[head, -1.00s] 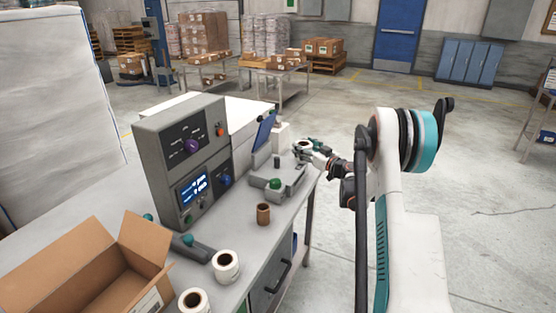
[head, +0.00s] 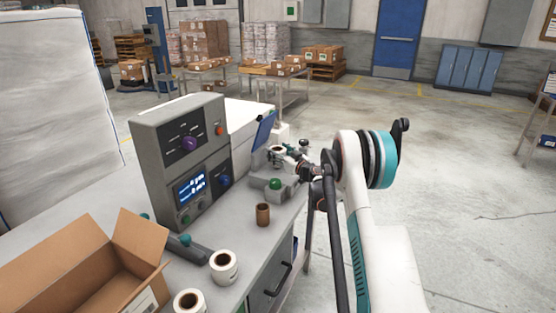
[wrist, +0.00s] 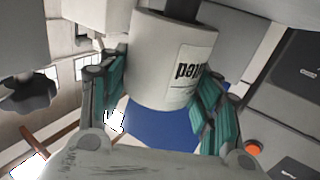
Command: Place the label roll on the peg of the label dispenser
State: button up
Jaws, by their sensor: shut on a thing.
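My gripper (head: 287,151) is shut on a white label roll (head: 278,149), held beyond the grey device with a green knob (head: 275,184) at the bench's far right end. In the wrist view the roll (wrist: 170,62), with printed black lettering, sits between the teal finger pads of my gripper (wrist: 160,98). A dark bar-like shape (wrist: 183,8) shows at the roll's top end. I cannot tell whether it is the peg or the roll's dark core. The peg is not clearly visible in the head view, so whether the roll is around it cannot be told.
Two white rolls (head: 224,265) (head: 189,302) and a brown core (head: 263,214) stand on the bench. An open carton (head: 125,270) is at the left. A tall grey control unit (head: 180,160) and a blue panel (head: 263,131) stand near the gripper. Floor to the right is clear.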

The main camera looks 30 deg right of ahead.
jog(key=shift+w+a+f+b, duration=0.1)
jog(key=shift+f+b, duration=0.25)
jog(key=shift+f, duration=0.6)
jog(key=shift+f, duration=0.15)
jog(key=o, duration=1.2)
jog(key=shift+c, duration=0.2)
jog(key=shift+r, duration=0.2)
jog(key=s+d+p, duration=0.1)
jog(key=s+p, duration=0.1)
jog(key=s, duration=1)
jog(key=shift+d, duration=0.4)
